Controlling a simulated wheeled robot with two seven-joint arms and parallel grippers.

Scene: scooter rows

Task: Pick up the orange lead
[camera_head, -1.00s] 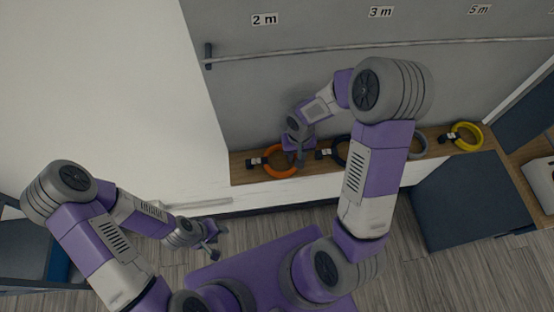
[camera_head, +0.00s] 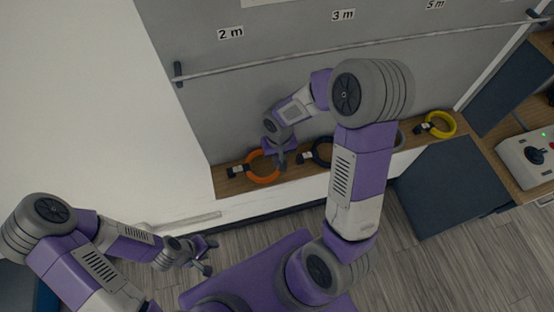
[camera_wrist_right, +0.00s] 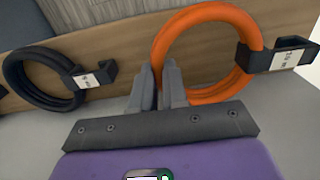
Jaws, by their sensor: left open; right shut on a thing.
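The orange lead (camera_head: 263,178) is a coiled ring with a black clip and white label, on the wooden shelf (camera_head: 230,187) below the "2 m" sign (camera_head: 230,33). It also shows in the right wrist view (camera_wrist_right: 196,24). My right gripper (camera_head: 279,163) is at the ring's right side in the head view. In the right wrist view its fingers (camera_wrist_right: 159,78) are shut on the ring's near side, hiding a short part of it. My left gripper (camera_head: 208,255) is open and empty, low at the left, away from the shelf.
A black lead (camera_head: 320,152) lies just right of the orange one and shows in the wrist view (camera_wrist_right: 40,60). A yellow lead (camera_head: 438,125) lies farther right, and a grey one is mostly hidden by my arm. A rail (camera_head: 250,66) crosses the grey panel above the shelf.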

